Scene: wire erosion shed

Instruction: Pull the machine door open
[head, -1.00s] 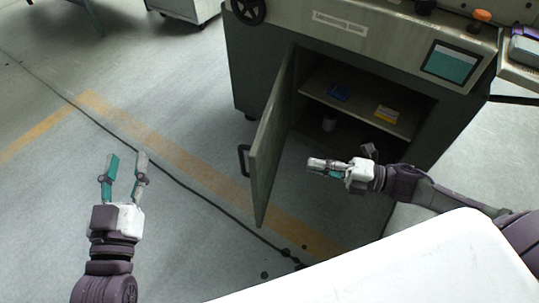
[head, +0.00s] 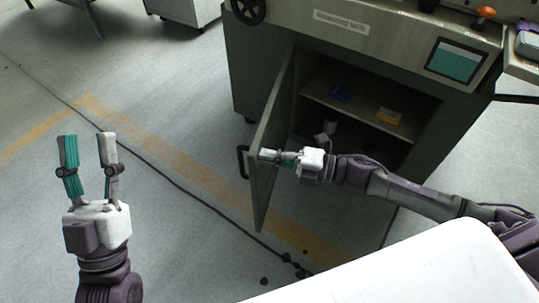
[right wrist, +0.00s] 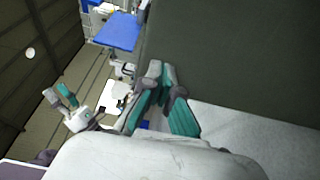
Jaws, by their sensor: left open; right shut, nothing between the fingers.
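The machine door (head: 268,180) stands partly open, swung out from the dark green cabinet. Its black handle (head: 242,162) is on the outer face, to the left. My right gripper (head: 264,154) is shut and empty, on the inner side of the door. Its fingertips overlap the door panel in the head view; I cannot tell whether they touch it. In the right wrist view, the shut fingers (right wrist: 160,72) are in front of a dark green panel (right wrist: 230,50), which looks like the door. My left gripper (head: 87,137) is open and empty over the floor, left of the door.
A white surface (head: 400,270) fills the lower right. A dark cable (head: 185,187) crosses the floor. The floor left of the door is otherwise clear.

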